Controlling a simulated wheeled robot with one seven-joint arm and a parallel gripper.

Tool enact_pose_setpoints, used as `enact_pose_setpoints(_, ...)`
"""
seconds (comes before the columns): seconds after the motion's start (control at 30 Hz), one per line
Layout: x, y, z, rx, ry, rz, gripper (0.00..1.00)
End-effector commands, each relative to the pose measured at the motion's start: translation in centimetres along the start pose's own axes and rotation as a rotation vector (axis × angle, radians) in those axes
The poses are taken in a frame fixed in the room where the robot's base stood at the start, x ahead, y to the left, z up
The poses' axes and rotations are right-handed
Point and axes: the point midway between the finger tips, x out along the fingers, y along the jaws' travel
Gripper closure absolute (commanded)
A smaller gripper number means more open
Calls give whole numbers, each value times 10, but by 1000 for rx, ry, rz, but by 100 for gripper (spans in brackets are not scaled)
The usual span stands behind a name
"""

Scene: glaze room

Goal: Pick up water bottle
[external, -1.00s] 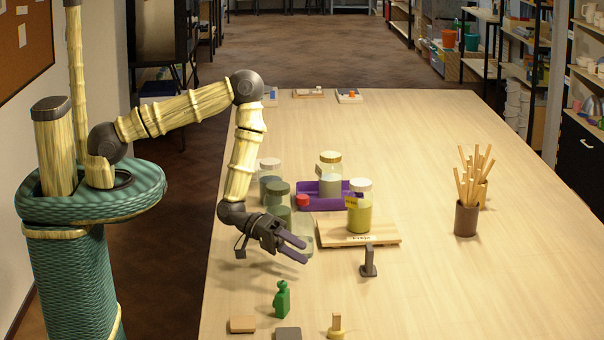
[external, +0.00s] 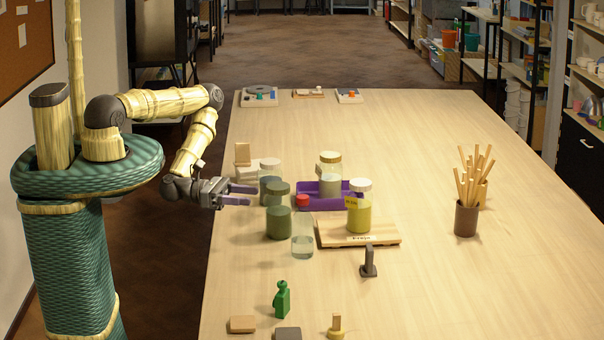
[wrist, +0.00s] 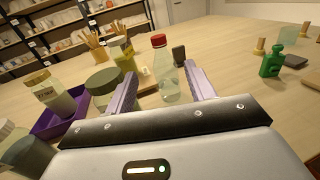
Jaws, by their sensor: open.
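The water bottle is clear with a red cap and stands upright on the table, right of the dark green jar in the external view (external: 303,240). In the wrist view the bottle (wrist: 166,80) shows between the two fingers, some way beyond their tips. My gripper (external: 250,195) is open and empty near the table's left edge, left of the jars and apart from the bottle. Its purple fingers point right, toward the jars. The lidded green jar (external: 279,218) stands between my gripper and the bottle in the external view.
More jars stand close by, some at a purple tray (external: 335,202) and a yellow one (external: 359,212) on a wooden board (external: 385,236). A stick holder (external: 466,218) stands right. The table's right front is clear.

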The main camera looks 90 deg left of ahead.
Motion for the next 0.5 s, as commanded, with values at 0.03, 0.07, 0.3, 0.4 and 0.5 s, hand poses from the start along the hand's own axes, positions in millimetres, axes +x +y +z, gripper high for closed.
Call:
enact_pose_setpoints(0.03,0,0,0,2,0,-1,46)
enact_pose_setpoints(0.07,0,0,0,2,1,-1,46)
enact_pose_setpoints(0.3,12,0,-4,8,-1,-4,46)
enact_pose_setpoints(0.4,25,-1,-5,10,-3,-6,46)
enact_pose_setpoints(0.5,36,0,-6,10,-2,-5,46)
